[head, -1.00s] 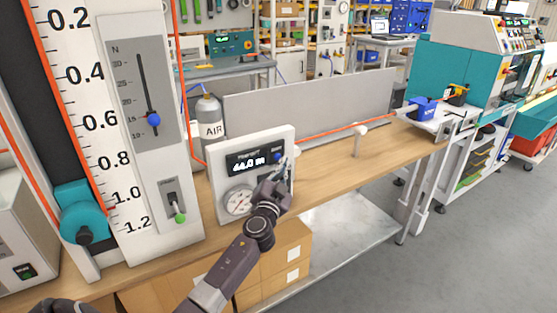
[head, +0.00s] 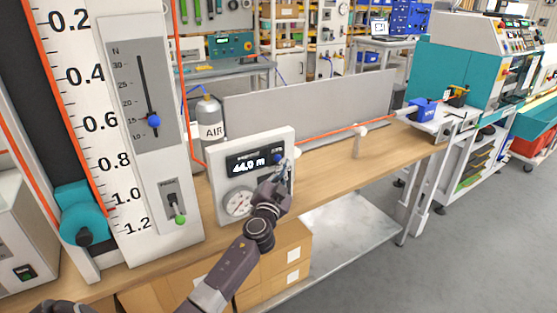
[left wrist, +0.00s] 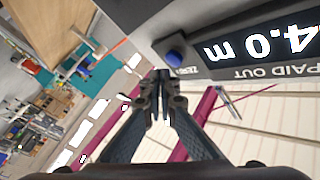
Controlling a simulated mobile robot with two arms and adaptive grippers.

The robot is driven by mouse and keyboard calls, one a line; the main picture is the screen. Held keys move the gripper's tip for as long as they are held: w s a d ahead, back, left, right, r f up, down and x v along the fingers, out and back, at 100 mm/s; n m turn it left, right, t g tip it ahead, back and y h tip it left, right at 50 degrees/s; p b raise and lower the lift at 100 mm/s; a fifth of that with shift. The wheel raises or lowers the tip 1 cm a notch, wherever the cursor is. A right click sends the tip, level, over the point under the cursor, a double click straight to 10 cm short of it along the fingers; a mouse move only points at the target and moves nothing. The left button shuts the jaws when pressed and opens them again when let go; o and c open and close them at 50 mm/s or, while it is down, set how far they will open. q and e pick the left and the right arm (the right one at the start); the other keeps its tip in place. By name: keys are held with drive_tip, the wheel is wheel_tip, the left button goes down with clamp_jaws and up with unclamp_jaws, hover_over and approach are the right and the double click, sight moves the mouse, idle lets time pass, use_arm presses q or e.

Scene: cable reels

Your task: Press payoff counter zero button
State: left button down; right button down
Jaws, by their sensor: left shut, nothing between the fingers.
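The payoff counter (head: 229,209) is a light grey panel on the wooden bench, with a lit display (head: 248,163) ending in "4.0 m" above a round dial (head: 239,203). Its blue zero button (head: 278,158) sits right of the display. The left wrist view shows the button (left wrist: 174,55) close up, beside the display (left wrist: 262,46), with a small label. My left gripper (head: 288,170) is in front of the panel's right side, near the button. In the wrist view its closed fingertips (left wrist: 161,76) are just below the button; I cannot tell whether they touch. My right gripper is not in view.
A tall scale column (head: 155,235) with a blue slider and a green-tipped lever stands left of the counter. An AIR bottle (head: 209,115) stands behind it. An orange cable (head: 340,133) runs right over a white post (head: 359,140). The bench (head: 330,170) right of the counter is mostly clear.

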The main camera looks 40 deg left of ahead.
use_arm(q)
drive_tip(key=shift+a, duration=0.1)
idle(0.3)
drive_tip(key=shift+w+a, duration=0.15)
drive_tip(key=shift+a, duration=0.15)
drive_tip(key=shift+w+a+r+b, duration=0.1)
drive_tip(key=shift+w+a+b, duration=0.05)
drive_tip(key=shift+a+b, duration=0.35)
idle(0.8)
drive_tip(key=shift+d, duration=0.15)
drive_tip(key=shift+s+d, duration=0.3)
drive_tip(key=shift+d, duration=0.4)
drive_tip(key=shift+d, duration=0.1)
drive_tip(key=shift+s+d, duration=0.3)
drive_tip(key=shift+d, duration=0.45)
drive_tip(key=shift+s+d, duration=0.35)
drive_tip(key=shift+d, duration=0.4)
drive_tip(key=shift+s+d, duration=0.3)
drive_tip(key=shift+d, duration=0.45)
